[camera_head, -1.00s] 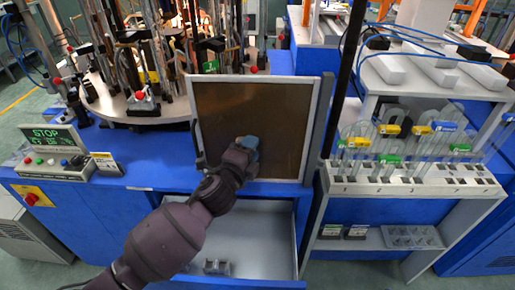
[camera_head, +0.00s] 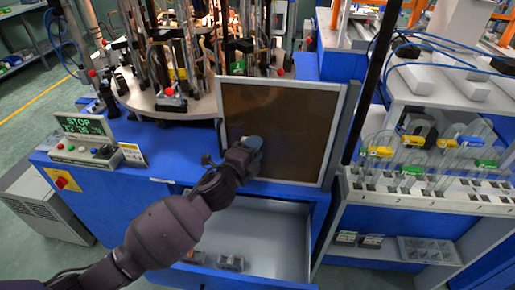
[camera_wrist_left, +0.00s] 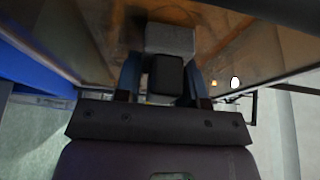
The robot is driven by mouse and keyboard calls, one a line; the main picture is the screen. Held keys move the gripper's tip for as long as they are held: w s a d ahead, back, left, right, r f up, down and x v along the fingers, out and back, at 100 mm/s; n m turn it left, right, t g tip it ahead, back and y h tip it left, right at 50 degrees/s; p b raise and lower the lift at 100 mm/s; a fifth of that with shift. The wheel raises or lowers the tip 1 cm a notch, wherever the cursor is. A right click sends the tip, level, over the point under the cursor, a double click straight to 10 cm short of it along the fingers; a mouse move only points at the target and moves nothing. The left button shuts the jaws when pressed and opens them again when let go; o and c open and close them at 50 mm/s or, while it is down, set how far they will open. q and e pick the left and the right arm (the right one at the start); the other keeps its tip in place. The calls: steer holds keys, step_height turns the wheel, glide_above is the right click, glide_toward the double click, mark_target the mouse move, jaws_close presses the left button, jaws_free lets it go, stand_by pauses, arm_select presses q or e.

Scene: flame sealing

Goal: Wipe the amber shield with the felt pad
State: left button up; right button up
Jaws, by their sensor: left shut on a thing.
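The amber shield (camera_head: 300,125) is a brown, see-through panel in a pale frame, upright on the blue bench. My left gripper (camera_head: 246,152) is in front of its lower left part. It is shut on the felt pad (camera_head: 254,143), a small blue-grey block at the shield's face. In the left wrist view, the felt pad (camera_wrist_left: 170,38) shows grey beyond a dark block between the fingers of the left gripper (camera_wrist_left: 163,80). The shield (camera_wrist_left: 245,45) fills the space behind it, with some smeary marks. The pad looks against the shield, but exact contact is hard to tell. My right gripper is not in view.
An open drawer (camera_head: 270,235) with small items is below the shield. A control box with a STOP display (camera_head: 85,140) stands at the left. A round machine table (camera_head: 140,95) is behind. A rack with glass tubes (camera_head: 430,190) is at the right, beyond a dark post (camera_head: 372,85).

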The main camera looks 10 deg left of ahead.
mark_target(292, 132)
arm_select(q)
steer(key=shift+s+r+p, duration=0.1)
steer(key=shift+r+p, duration=0.45)
steer(key=shift+r, duration=0.2)
steer(key=shift+d, duration=4.1)
steer(key=shift+w+r+p, duration=0.2)
steer(key=shift+r+p, duration=0.35)
steer(key=shift+r, duration=0.25)
steer(key=shift+a+f+p, duration=0.1)
steer(key=shift+a+p, duration=0.6)
steer(key=shift+a, duration=1.75)
steer(key=shift+s+a+p, duration=0.2)
steer(key=shift+a+p, duration=0.25)
steer(key=shift+a, duration=1.15)
steer(key=shift+w+r+p, duration=0.15)
steer(key=shift+r+p, duration=0.6)
steer(key=shift+r, duration=0.05)
steer(key=shift+d, duration=1.45)
steer(key=shift+d+f+b, duration=0.1)
steer(key=shift+d+b, duration=0.2)
steer(key=shift+d, duration=2.3)
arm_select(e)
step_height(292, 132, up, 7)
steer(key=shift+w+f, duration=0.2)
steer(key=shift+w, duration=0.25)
